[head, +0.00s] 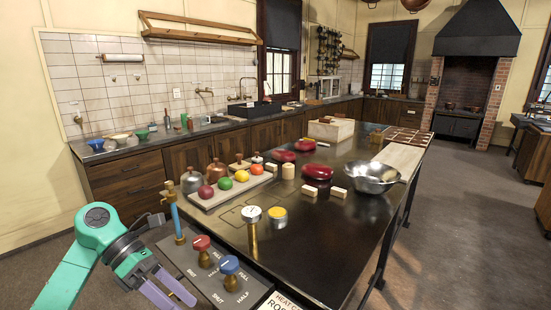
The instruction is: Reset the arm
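My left arm, teal with a dark wrist, comes in at the lower left of the head view. My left gripper (182,303) has two purple fingers pointing down and right, with a gap between them and nothing seen in it. It is at the near left corner of the dark table (300,250), beside the grey panel (185,262). The panel carries a red knob (201,243) and a blue knob (229,265) on brass stems, with FULL, HALF and SHUT marks. My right arm and gripper are out of view.
A brass post with a blue rod (176,218) stands near my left wrist. White-topped (251,214) and yellow-topped (277,213) knobs stand behind the panel. A tray (207,204) holds coloured balls. A metal bowl (372,178) and red lidded pots (317,172) stand farther right.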

